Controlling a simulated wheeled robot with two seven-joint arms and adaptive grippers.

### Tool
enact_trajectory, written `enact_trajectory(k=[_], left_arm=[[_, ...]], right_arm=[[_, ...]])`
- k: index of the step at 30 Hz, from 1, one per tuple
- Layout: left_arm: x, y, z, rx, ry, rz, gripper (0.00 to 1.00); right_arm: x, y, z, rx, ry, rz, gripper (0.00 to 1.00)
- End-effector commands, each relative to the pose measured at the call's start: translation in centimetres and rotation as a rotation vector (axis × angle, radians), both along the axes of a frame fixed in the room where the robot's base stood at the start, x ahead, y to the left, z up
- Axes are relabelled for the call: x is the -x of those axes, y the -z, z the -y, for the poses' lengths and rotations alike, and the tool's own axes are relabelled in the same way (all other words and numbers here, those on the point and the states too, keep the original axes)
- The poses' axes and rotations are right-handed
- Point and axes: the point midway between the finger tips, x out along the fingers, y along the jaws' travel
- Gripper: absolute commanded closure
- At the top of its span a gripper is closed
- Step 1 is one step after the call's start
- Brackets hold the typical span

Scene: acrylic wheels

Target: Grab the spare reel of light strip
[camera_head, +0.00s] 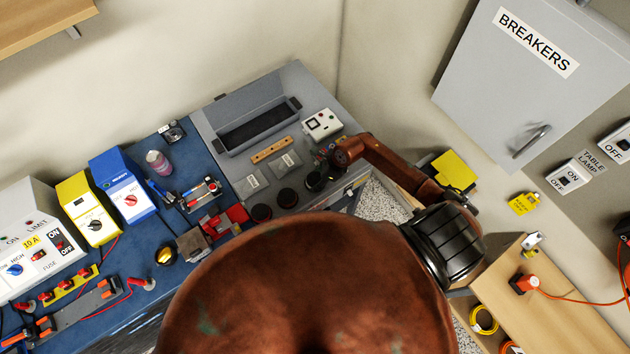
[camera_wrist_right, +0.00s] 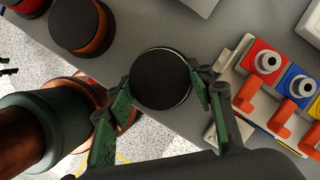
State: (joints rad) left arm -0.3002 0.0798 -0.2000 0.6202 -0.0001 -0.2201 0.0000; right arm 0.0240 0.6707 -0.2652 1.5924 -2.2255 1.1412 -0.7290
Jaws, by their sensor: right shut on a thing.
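A round black-topped reel (camera_wrist_right: 160,79) with a thin pale rim sits between the green-padded fingers of my right gripper (camera_wrist_right: 162,100) in the right wrist view. The gripper is shut on it. In the head view the same reel (camera_head: 314,181) shows beside my right gripper (camera_head: 325,168), at the front edge of the grey bench top. I cannot tell whether it is clear of the surface. Two similar dark reels, one in the middle (camera_head: 287,198) and one farther left (camera_head: 261,212), stand in a row with it. My left gripper is not in view.
On the grey bench top (camera_head: 222,122) are a dark open tray (camera_head: 258,127), a wooden bar (camera_head: 271,150) and a white box (camera_head: 322,124). Coloured connectors (camera_wrist_right: 280,85) lie close right of the gripper. A blue mat with power supplies extends left.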

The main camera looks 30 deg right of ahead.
Motion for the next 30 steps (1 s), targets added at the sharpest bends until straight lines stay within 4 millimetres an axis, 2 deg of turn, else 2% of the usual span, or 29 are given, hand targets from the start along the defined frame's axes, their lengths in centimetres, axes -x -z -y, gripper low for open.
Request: enact_trajectory(k=[8, 16, 20, 24, 30], left_arm=[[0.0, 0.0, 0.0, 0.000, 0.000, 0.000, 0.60], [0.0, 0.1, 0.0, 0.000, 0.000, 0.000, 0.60], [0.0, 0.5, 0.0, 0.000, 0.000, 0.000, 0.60], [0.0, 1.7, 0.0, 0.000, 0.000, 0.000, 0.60], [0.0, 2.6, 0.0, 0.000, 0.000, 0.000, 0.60]], right_arm=[[0.0, 0.0, 0.0, 0.000, 0.000, 0.001, 0.80], [-0.1, -0.2, 0.0, 0.000, -0.001, 0.002, 0.80], [-0.1, -0.8, 0.1, 0.002, -0.002, 0.004, 0.80], [-0.2, -2.8, 0.1, 0.004, -0.004, 0.007, 0.80], [3.6, -7.1, -0.2, 0.005, -0.007, 0.004, 0.80]])
